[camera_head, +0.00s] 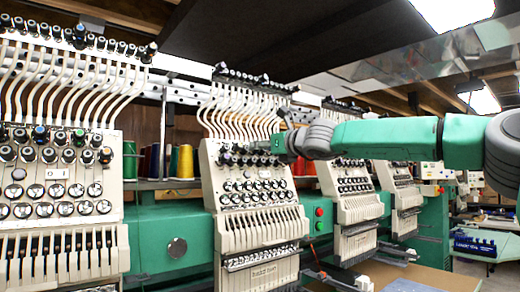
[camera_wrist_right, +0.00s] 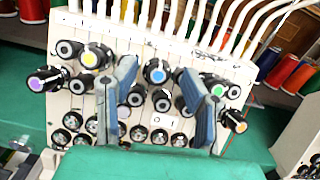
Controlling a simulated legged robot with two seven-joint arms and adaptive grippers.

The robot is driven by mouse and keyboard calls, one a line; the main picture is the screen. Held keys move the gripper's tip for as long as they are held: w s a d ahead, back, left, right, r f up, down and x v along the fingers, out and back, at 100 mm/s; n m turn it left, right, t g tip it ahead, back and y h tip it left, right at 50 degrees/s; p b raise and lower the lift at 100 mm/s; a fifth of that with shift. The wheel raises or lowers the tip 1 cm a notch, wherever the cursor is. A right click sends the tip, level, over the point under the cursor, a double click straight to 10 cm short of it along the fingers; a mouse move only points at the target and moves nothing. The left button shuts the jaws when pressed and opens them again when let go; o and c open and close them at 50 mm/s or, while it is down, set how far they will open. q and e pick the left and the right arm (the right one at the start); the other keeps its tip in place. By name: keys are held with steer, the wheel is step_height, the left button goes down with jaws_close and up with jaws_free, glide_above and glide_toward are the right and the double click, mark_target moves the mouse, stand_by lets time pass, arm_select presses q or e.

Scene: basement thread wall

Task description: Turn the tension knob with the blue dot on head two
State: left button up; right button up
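The second machine head from the left (camera_head: 262,225) is cream, with rows of black tension knobs on its upper face. In the right wrist view, a black knob with a light blue dot (camera_wrist_right: 157,74) is in the upper middle of the head. My right gripper (camera_head: 283,142) is at the upper right of this head and hides some knobs in the head view. In the wrist view its two blue-grey fingers (camera_wrist_right: 156,84) are apart, one on each side of the blue-dot knob. Contact with it cannot be told. My left gripper is not in view.
Neighbouring knobs with yellow (camera_wrist_right: 90,60), green (camera_wrist_right: 217,90) and orange (camera_wrist_right: 240,126) dots crowd around the fingers. White thread tubes (camera_head: 240,108) rise above the head. Thread cones (camera_head: 184,161) stand behind. Another head (camera_head: 60,170) is at left, others recede right.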

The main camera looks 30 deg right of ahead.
steer(key=shift+s+d+f, duration=0.15)
steer(key=s+d, duration=0.1)
steer(key=s, duration=1)
steer(key=shift+s+d, duration=0.2)
steer(key=shift+s, duration=0.15)
steer(key=shift+a, duration=0.15)
steer(key=shift+f, duration=0.1)
